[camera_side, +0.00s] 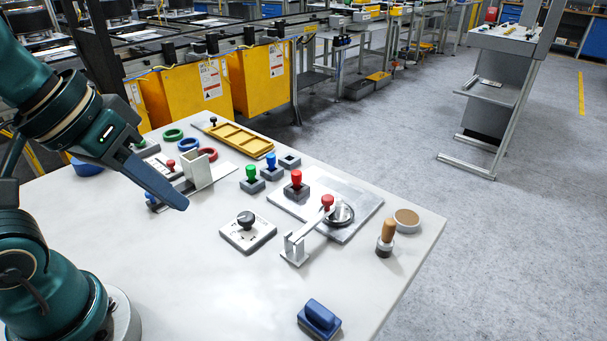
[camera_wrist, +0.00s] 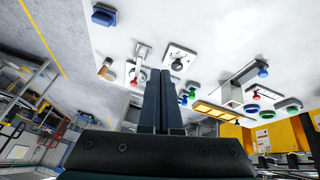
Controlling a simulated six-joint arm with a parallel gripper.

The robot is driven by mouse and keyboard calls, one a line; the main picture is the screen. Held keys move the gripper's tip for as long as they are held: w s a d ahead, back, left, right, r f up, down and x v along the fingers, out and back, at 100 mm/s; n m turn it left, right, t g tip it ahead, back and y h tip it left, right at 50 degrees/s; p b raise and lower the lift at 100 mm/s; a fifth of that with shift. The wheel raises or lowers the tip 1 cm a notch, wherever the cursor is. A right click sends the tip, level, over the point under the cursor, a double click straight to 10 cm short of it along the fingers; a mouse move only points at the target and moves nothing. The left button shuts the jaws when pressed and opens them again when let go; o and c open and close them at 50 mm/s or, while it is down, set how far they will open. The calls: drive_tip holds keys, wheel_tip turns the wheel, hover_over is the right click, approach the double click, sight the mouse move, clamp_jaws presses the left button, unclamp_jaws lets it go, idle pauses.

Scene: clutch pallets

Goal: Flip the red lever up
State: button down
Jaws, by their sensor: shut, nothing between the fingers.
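The red-knobbed lever (camera_side: 313,220) has a pale arm running from a white bracket (camera_side: 295,247) to a red knob (camera_side: 327,201). The arm lies low, and the knob is over a metal plate (camera_side: 347,229) beside a round dark fitting. In the wrist view the lever's bracket (camera_wrist: 143,50) shows left of the fingers, and the knob end is close to them in the picture. My gripper (camera_side: 181,203) is shut and empty, above the left part of the table, well left of the lever. Its fingers (camera_wrist: 160,75) are together in the wrist view.
A black-knobbed plate (camera_side: 247,230) stands between gripper and lever. Green, blue and red knobbed blocks (camera_side: 272,172) stand behind. A wooden-handled stamp (camera_side: 386,240) and round tan dish (camera_side: 406,220) are to the right. A blue-handled block (camera_side: 319,319) is in front. The table's front left is clear.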

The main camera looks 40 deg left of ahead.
drive_tip(key=w+d+r+n+g+h, duration=0.1)
drive_tip(key=w+r+n+g+h, duration=0.15)
drive_tip(key=w+n, duration=0.35)
drive_tip(key=w+d+r+n+g+h, duration=0.1)
drive_tip(key=w+r+n+h, duration=0.15)
drive_tip(key=w, duration=0.65)
drive_tip(key=w+a+f+n+g+h, duration=0.1)
drive_tip(key=w+a+f+n+h, duration=0.25)
drive_tip(key=w+f, duration=0.25)
drive_tip(key=n, duration=0.3)
approach(313, 221)
drive_tip(key=shift+g+h, duration=0.45)
drive_tip(key=a, duration=0.1)
drive_tip(key=w+a+f, duration=0.1)
drive_tip(key=w+a, duration=0.1)
drive_tip(key=shift+w+f, duration=0.25)
drive_tip(key=shift+f, duration=0.05)
drive_tip(key=x, duration=1)
